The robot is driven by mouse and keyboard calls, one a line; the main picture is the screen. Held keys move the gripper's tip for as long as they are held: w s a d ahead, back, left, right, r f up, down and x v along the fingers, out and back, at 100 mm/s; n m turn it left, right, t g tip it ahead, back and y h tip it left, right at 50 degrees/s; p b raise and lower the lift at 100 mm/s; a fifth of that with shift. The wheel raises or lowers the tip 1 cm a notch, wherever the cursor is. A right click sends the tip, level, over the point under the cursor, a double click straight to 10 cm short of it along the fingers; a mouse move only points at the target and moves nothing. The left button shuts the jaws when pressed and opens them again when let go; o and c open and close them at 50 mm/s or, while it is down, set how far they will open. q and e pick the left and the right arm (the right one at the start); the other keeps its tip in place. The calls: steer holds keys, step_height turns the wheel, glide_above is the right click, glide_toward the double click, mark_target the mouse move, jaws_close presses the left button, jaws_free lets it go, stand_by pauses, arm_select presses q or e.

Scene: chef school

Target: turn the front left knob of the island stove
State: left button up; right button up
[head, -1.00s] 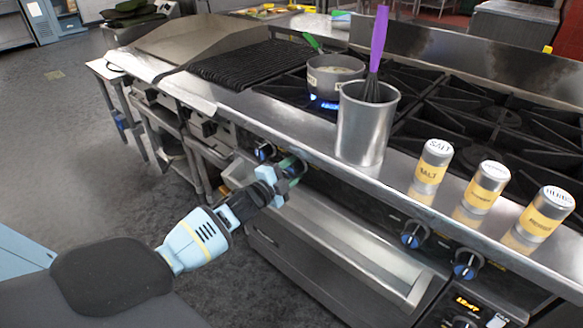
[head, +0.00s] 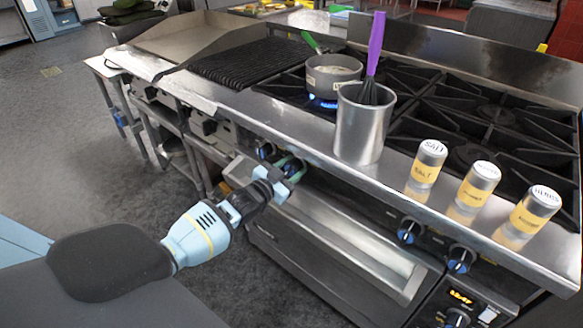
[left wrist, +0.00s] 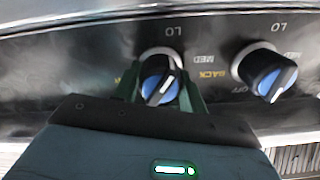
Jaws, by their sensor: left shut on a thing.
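My left gripper (head: 291,168) is at the stove's front panel, below the counter edge. In the left wrist view its green fingers (left wrist: 160,92) stand on both sides of a black knob with a blue face (left wrist: 159,82), shut on it. The knob's white pointer line is tilted. A second knob (left wrist: 264,72) sits beside it, untouched, with a yellow BACK label between them. In the head view a neighbouring knob (head: 265,151) shows left of the gripper. The held knob's own label is mostly hidden. My right gripper is not in view.
A pot (head: 333,77) stands over a blue flame. A metal canister (head: 361,130) with a purple whisk and several shakers (head: 427,163) stand along the front ledge. The oven door handle (head: 345,247) juts out below the gripper. Floor to the left is open.

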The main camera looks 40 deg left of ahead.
mark_target(288, 172)
arm_select(q)
steer(key=shift+n, duration=1.1)
steer(key=o, duration=1)
steer(key=shift+c, duration=0.2)
steer(key=s, duration=0.4)
steer(key=s+p, duration=0.1)
steer(key=s, duration=0.1)
steer(key=shift+s+a, duration=0.15)
steer(key=shift+a, duration=0.1)
steer(key=shift+s+a, duration=0.1)
steer(key=shift+s, duration=0.7)
